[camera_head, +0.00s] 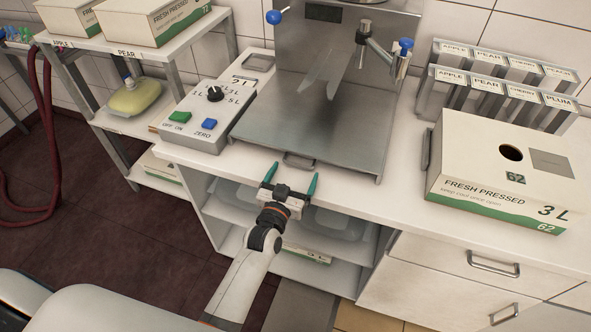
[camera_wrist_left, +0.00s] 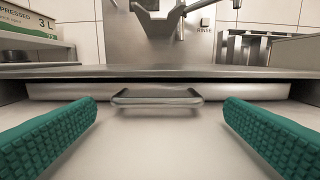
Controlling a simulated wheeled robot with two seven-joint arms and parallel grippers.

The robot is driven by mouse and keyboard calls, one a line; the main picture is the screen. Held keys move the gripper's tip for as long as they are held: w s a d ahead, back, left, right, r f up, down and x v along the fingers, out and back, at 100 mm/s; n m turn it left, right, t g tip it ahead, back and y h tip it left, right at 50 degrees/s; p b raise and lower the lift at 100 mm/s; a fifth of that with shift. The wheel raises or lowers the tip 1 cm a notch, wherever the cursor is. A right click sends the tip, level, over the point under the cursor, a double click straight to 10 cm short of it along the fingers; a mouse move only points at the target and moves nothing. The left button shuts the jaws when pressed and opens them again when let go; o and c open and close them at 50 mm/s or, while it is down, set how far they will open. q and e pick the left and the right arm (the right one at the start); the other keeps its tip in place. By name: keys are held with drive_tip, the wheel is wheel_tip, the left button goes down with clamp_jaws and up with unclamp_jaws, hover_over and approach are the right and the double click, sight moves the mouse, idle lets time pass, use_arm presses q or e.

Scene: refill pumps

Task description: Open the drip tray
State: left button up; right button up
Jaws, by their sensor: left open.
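The drip tray (camera_wrist_left: 70,90) shows in the left wrist view as a low metal front in the slot under the machine's steel base plate. Its looped metal handle (camera_wrist_left: 157,98) sticks out at the middle. In the head view the handle (camera_head: 299,161) shows at the front edge of the base plate (camera_head: 300,140). My left gripper (camera_head: 291,177) is open and empty, just in front of the handle. In the left wrist view its green fingers stand apart on either side of the handle, not touching it. The right gripper is not in view.
A control box (camera_head: 215,110) with a knob and buttons stands left of the machine. A white 3 L carton (camera_head: 500,170) stands on the counter at right, before a label rack (camera_head: 500,85). A shelf (camera_head: 140,45) with cartons is at far left. The counter by the handle is clear.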

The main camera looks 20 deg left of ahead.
use_arm(q)
drive_tip(key=shift+w, duration=0.9)
drive_tip(key=shift+c, duration=0.3)
drive_tip(key=c, duration=1.1)
drive_tip(key=shift+s, duration=0.35)
drive_tip(key=s+p, duration=0.6)
drive_tip(key=s, duration=1.2)
drive_tip(key=shift+a+p, duration=0.25)
drive_tip(key=shift+p, duration=0.1)
drive_tip(key=o, duration=1.2)
drive_tip(key=shift+w, duration=0.1)
drive_tip(key=shift+c, duration=0.2)
